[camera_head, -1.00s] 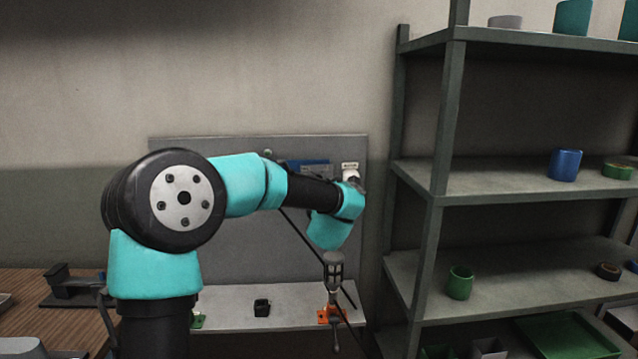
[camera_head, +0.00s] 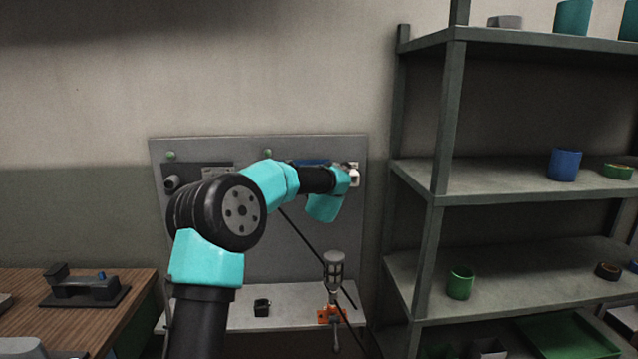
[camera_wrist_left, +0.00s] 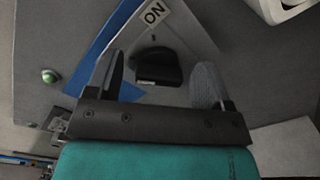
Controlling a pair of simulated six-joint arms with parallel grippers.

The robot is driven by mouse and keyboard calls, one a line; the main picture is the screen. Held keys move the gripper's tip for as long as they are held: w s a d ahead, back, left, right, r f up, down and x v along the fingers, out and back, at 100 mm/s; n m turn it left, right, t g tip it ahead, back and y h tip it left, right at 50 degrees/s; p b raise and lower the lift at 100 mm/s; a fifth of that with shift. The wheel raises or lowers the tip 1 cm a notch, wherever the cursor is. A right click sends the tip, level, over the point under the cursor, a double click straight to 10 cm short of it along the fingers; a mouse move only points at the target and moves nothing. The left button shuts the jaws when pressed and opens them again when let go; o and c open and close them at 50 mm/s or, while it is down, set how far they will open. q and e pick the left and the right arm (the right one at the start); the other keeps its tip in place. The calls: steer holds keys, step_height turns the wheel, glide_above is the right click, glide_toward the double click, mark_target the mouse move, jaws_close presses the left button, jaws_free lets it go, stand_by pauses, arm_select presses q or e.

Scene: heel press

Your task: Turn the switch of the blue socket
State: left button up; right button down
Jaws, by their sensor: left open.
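The blue socket (camera_head: 311,162) is on the grey wall board, mostly hidden behind my left arm in the head view. In the left wrist view a strip of its blue plate (camera_wrist_left: 98,46) shows beside a white ON label (camera_wrist_left: 154,12). A dark rounded switch knob (camera_wrist_left: 156,60) stands by the label. My left gripper (camera_wrist_left: 159,76) is open, with one finger on each side of the knob and gaps left on both sides. The gripper's fingers are hidden in the head view. My right gripper is not in view.
A white fitting (camera_head: 354,177) is at the board's right edge. A grey device (camera_head: 172,182) is at its left. A ledge (camera_head: 285,296) below carries a small black block (camera_head: 262,307) and an orange-based holder (camera_head: 331,315). A shelf rack (camera_head: 440,130) stands right.

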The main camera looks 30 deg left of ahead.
arm_select(q)
steer(key=shift+c, duration=0.2)
steer(key=c, duration=0.9)
steer(key=shift+m, duration=0.4)
steer(key=shift+f+m, duration=0.15)
steer(key=shift+m, duration=3.2)
steer(key=shift+f+m, duration=0.15)
steer(key=shift+m, duration=3.2)
